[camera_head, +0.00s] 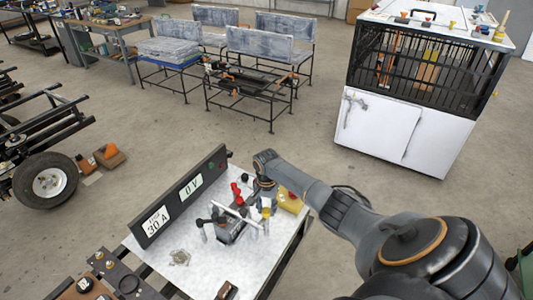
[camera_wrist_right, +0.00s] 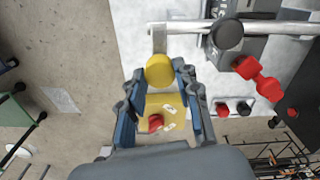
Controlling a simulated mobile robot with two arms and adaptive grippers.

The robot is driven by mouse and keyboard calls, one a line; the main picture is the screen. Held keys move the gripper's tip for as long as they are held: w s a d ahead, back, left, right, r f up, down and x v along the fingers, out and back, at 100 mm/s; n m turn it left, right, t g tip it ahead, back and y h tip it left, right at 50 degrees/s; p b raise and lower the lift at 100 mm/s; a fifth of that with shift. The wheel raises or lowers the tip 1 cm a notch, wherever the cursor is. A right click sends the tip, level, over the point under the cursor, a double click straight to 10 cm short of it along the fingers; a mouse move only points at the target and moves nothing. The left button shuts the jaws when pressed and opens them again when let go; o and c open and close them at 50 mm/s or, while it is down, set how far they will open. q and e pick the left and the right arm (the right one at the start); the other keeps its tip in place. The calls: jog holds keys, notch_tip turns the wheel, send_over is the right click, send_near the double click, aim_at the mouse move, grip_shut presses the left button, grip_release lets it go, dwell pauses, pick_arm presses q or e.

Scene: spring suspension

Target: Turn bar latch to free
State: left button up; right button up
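A silver bar (camera_head: 236,214) lies across a small dark grey fixture (camera_head: 232,232) on a white-topped table. In the right wrist view the bar (camera_wrist_right: 190,27) runs across the top, with a short metal arm ending in a round yellow knob (camera_wrist_right: 159,70). My right gripper (camera_head: 264,203) reaches down beside the bar. In the right wrist view the fingers of the right gripper (camera_wrist_right: 159,76) are spread, with the yellow knob between their tips. Whether the tips touch the knob is unclear. My left gripper is not in view.
A yellow box with a red button (camera_wrist_right: 156,121) lies below the fingers. Red handles (camera_wrist_right: 258,77) and a black ball knob (camera_wrist_right: 227,36) stand right of the knob. A black panel with displays (camera_head: 180,200) lines the table's back edge. The table's front is mostly clear.

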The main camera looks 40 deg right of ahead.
jog(key=shift+c, duration=0.9)
jog(key=shift+n, duration=0.3)
jog(key=n, duration=0.2)
jog(key=shift+n+p, duration=0.35)
jog(key=shift+n, duration=0.05)
jog(key=n, duration=0.9)
jog(key=shift+n, duration=0.4)
jog(key=n, duration=0.4)
jog(key=shift+n, duration=0.3)
